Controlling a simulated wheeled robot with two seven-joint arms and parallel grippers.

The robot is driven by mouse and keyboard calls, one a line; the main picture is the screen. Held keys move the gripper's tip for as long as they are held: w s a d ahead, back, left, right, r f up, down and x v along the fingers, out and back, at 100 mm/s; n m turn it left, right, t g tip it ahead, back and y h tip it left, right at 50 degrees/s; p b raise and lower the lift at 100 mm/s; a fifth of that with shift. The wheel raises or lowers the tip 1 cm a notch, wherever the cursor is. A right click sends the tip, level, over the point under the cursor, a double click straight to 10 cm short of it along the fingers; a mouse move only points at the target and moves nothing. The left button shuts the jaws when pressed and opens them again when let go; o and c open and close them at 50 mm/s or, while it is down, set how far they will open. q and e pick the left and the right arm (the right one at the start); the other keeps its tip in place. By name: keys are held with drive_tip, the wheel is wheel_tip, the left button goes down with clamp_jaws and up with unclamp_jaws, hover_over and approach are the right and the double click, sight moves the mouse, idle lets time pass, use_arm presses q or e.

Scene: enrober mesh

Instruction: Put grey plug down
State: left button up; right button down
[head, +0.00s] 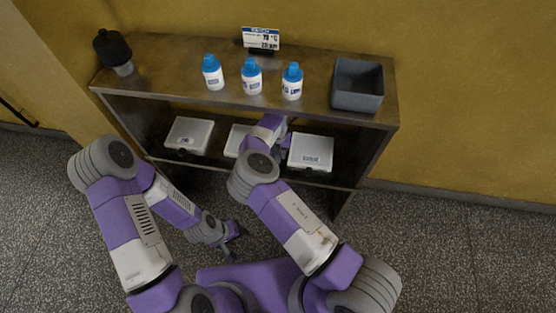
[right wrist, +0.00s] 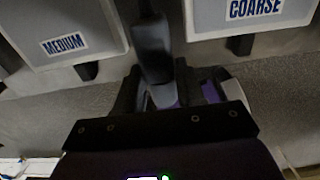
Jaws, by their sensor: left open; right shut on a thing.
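My right gripper (head: 283,142) reaches into the lower level of the wooden shelf, between the middle and right light-topped boxes. In the right wrist view it is shut on a dark grey piece (right wrist: 152,50), which I take for the grey plug. The piece stands out beyond the fingers, in the gap between a box marked MEDIUM (right wrist: 68,28) and one marked COARSE (right wrist: 248,18). The plug cannot be made out in the head view. Whether it touches the shelf is unclear. My left gripper (head: 232,236) is open and empty, low in front of the shelf.
The shelf top (head: 180,85) holds a dark-capped container (head: 112,50), three blue-capped white bottles (head: 251,77), a small sign (head: 261,40) and an open grey bin (head: 357,86). A third box (head: 189,135) is at lower left. The shelf top's front edge overhangs my right gripper.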

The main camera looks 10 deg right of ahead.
sight(278, 158)
drive_tip(key=shift+w+d+f+b, duration=0.1)
drive_tip(key=shift+w+f+b, duration=0.15)
drive_tip(key=shift+f, duration=0.3)
drive_tip(key=shift+w+d+f+b, duration=0.1)
drive_tip(key=shift+w+f+b, duration=0.1)
drive_tip(key=shift+f, duration=0.35)
wheel_tip(278, 158, down, 5)
drive_tip(key=shift+w+r+b, duration=0.1)
drive_tip(key=shift+r+b, duration=0.05)
drive_tip(key=shift+b, duration=0.85)
drive_tip(key=shift+w, duration=0.1)
drive_tip(key=c, duration=0.7)
unclamp_jaws()
drive_tip(key=shift+f, duration=0.2)
drive_tip(key=shift+r, duration=0.1)
